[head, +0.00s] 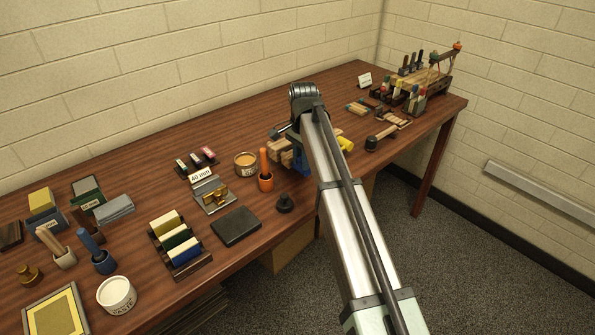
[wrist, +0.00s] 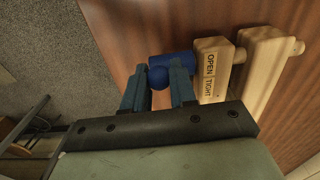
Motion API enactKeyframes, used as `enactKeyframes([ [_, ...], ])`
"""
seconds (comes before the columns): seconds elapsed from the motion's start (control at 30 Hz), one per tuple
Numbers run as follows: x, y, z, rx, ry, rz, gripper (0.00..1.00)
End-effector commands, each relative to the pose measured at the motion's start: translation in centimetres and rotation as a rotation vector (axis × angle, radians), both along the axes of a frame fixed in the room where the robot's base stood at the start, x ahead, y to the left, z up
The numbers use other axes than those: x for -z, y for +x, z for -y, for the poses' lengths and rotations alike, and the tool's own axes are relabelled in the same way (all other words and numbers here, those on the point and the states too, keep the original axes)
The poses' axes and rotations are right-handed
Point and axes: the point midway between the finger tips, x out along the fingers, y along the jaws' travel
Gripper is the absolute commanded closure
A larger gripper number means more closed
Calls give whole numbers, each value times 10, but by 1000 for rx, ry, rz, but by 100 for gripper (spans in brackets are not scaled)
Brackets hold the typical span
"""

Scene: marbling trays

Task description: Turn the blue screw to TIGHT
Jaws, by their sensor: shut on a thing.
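The blue screw (wrist: 172,64) shows in the wrist view, with a round blue knob at its near end. It runs up to a pale wooden block (wrist: 212,68) marked OPEN and TIGHT. My gripper (wrist: 160,78) has its two blue-grey fingers on either side of the knob and is shut on the screw. The screw's turn against the marks cannot be read. In the head view my arm covers most of the gripper and screw; the wooden pieces (head: 281,157) show just left of the arm.
A second wooden bar (wrist: 268,70) lies beside the marked block. A dark slab (head: 236,226) lies in front. A wooden mallet (head: 380,137) lies to the right. The table's front edge is close.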

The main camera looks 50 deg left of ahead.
Motion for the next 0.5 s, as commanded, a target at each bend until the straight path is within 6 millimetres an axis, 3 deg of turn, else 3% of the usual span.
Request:
enactKeyframes([
  [0.13,0,2,0,2,0,5,64],
  [0.5,1,-2,0,0,0,1,64],
])
